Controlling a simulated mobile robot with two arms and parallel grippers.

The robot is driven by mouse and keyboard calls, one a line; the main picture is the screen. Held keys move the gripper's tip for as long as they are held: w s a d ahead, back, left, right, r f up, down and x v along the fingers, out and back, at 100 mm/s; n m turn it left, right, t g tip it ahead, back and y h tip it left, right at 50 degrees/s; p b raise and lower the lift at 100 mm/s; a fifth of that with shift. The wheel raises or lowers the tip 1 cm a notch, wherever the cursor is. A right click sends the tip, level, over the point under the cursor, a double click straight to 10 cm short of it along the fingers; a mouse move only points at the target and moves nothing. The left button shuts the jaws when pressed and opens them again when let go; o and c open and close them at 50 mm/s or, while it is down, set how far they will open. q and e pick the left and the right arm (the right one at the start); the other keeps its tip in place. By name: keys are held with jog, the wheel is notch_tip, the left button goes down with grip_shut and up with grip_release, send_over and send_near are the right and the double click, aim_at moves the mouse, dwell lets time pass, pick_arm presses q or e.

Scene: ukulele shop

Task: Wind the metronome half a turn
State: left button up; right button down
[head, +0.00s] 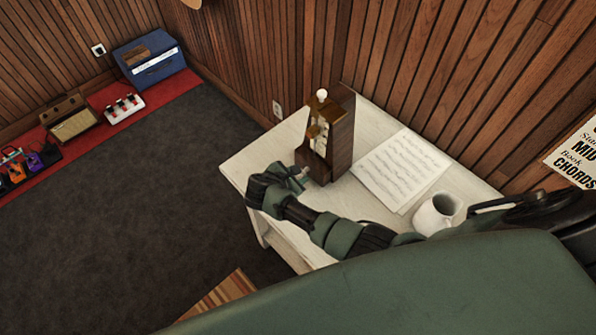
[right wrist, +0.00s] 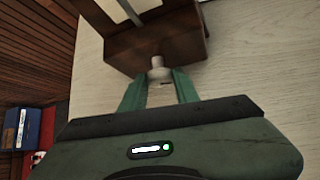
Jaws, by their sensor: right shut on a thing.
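The metronome (head: 341,135) is a dark brown wooden one, standing upright on the white table, with a pale round knob at its top. In the right wrist view its dark body (right wrist: 160,42) fills the top. A pale winding key (right wrist: 158,66) sticks out of its side toward me. My right gripper (head: 302,174) is beside the metronome's lower part. In the wrist view its green fingers (right wrist: 159,82) are shut on the key, one on each side. The key's far end is partly hidden between them. My left gripper is not in view.
The white table (head: 240,163) stands against the slatted wood wall. Sheet music (head: 401,170) lies right of the metronome, and a white mug (head: 434,215) stands near my right arm. A blue amplifier (head: 150,62) and pedals are on a red strip at far left.

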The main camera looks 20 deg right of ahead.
jog(key=shift+s+f+m+t, duration=0.2)
jog(key=shift+m+t, duration=0.2)
jog(key=shift+t, duration=0.3)
jog(key=shift+s+d+f+m+t+y+b, duration=0.15)
jog(key=shift+m+t+y+b, duration=0.35)
jog(key=shift+t, duration=0.3)
jog(key=m+t+b, duration=0.1)
jog(key=t+b, duration=0.1)
jog(key=b, duration=0.4)
jog(key=f+m+t+b, duration=0.1)
jog(key=m+t+b, duration=0.1)
jog(key=b, duration=0.3)
jog(key=shift+s+t+b, duration=0.15)
jog(key=shift+t+b, duration=0.2)
jog(key=shift+t, duration=0.25)
jog(key=shift+r+m+t+b, duration=0.4)
jog(key=shift+m+b, duration=0.1)
jog(key=shift+b, duration=0.5)
jog(key=c, duration=1.1)
grip_release()
jog(key=b+v, duration=0.1)
jog(key=v, duration=0.6)
jog(key=shift+f, duration=0.15)
jog(key=shift+s+a+r, duration=0.2)
jog(key=shift+s, duration=0.1)
